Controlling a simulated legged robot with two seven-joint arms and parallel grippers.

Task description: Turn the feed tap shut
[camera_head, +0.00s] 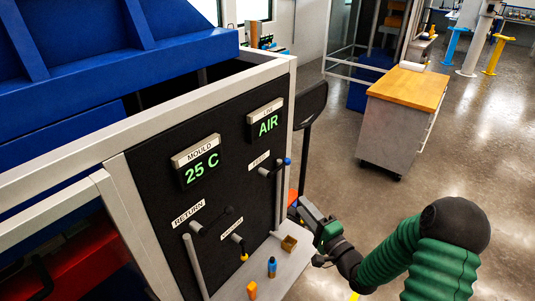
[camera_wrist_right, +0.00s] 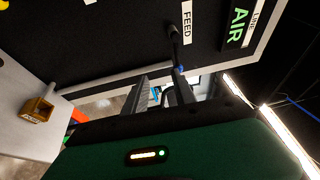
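The feed tap (camera_head: 266,172) is on the upper right of the black panel, under its white label. Its lever sticks out to the right and ends in a blue tip (camera_head: 287,161). In the right wrist view the tap's dark lever (camera_wrist_right: 173,36) hangs beside the FEED label (camera_wrist_right: 187,22). My right gripper (camera_head: 303,208) is just below and right of the blue tip, near the panel's right edge. In the right wrist view its fingers (camera_wrist_right: 160,84) stand apart with nothing seen between them. Whether a finger touches the lever is unclear. My left gripper is out of view.
A return tap (camera_head: 197,228) and a yellow-tipped tap (camera_head: 240,246) are lower on the panel. A wooden-topped cabinet (camera_head: 405,125) stands behind. Floor to the right is clear.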

